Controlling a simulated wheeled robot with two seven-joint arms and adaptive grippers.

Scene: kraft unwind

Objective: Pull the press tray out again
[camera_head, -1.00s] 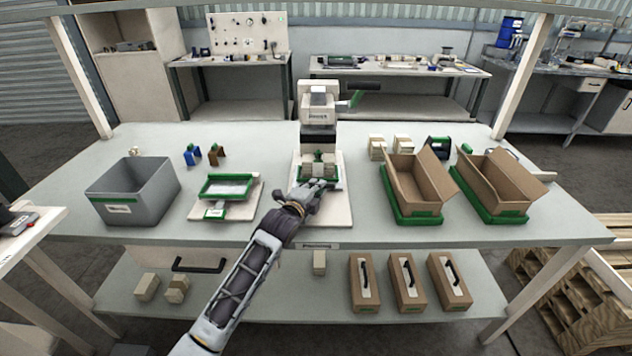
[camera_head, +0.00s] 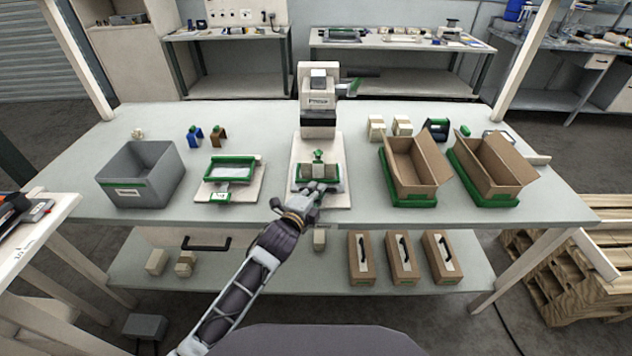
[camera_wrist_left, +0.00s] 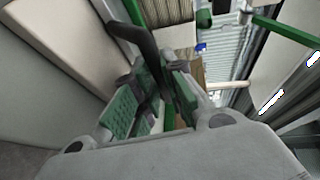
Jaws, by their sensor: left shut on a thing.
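The press (camera_head: 318,95) is a white column with a dark lower head and a side lever, standing at the middle of the workbench. The press tray (camera_head: 297,183) is green-rimmed and lies on the press's pale base plate (camera_head: 341,201), in front of the head. Pale brown blocks (camera_head: 319,171) and a green part sit in it. My left gripper (camera_head: 318,189) is shut at the tray's front edge; its fingers partly hide the gripped part. In the left wrist view, green and dark parts (camera_wrist_left: 150,90) fill the space at the jaws. My right gripper is not in view.
Left of the press are a second green-framed tray (camera_head: 231,170) on a board and a grey bin (camera_head: 140,175). Right are open cardboard boxes (camera_head: 415,165) in green trays. Several closed cartons (camera_head: 402,258) stand on the lower shelf.

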